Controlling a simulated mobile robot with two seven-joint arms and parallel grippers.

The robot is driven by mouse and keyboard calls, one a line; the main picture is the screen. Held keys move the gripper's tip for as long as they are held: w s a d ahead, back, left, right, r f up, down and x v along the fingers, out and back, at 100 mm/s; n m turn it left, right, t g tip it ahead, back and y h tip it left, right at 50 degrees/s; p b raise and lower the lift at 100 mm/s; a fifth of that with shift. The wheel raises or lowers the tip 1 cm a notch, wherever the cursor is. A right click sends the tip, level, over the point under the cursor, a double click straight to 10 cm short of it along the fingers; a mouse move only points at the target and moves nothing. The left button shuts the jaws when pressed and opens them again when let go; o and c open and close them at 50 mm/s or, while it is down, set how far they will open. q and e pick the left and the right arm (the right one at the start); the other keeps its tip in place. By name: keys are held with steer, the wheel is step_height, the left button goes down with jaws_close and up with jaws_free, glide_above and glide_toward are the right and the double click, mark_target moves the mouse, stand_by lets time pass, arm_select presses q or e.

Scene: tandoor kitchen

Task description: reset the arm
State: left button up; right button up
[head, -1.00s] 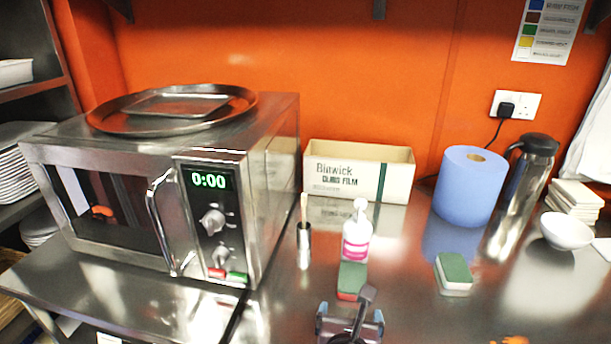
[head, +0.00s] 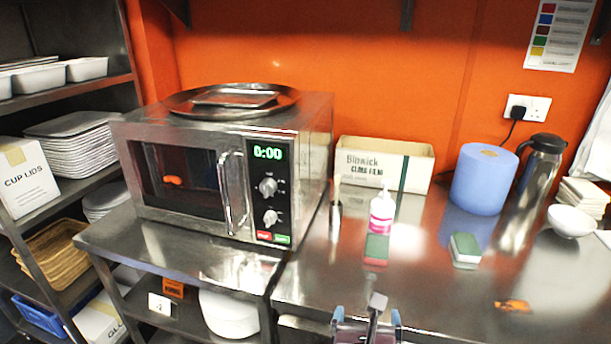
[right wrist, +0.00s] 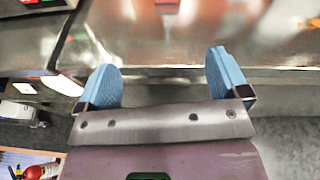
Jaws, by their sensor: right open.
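My right gripper (head: 367,318) shows at the bottom of the head view, in front of the steel counter's front edge. In the right wrist view its two blue fingertips (right wrist: 163,85) are spread wide with nothing between them. It touches nothing that I can see. My left gripper is not in view.
A steel microwave (head: 180,185) with a round tray (head: 190,108) on top stands at the left. The counter (head: 400,290) holds a green-and-red sponge (head: 376,250), a pink-labelled bottle (head: 382,215), another sponge (head: 465,250), a blue roll (head: 483,180) and a flask (head: 538,170).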

step_height(320, 180, up, 7)
steer(key=w+n+t+y, duration=0.1)
steer(key=n+t+y, duration=0.45)
steer(key=n, duration=1.05)
steer(key=s+d+f+n+g+y, duration=0.1)
steer(key=s+d+f+n+g, duration=0.1)
steer(key=f+n, duration=0.65)
steer(key=s+d+f+n+g+y, duration=0.2)
steer(key=f+n, duration=0.4)
steer(key=n, duration=0.5)
steer(key=s+d+f+n+g+h, duration=0.2)
steer(key=s+d+f+g+h, duration=0.2)
steer(key=s+d+f, duration=0.7)
steer(key=shift+s+d+f+n+h, duration=0.35)
steer(key=shift+s+d+h, duration=0.25)
steer(key=shift+d, duration=0.3)
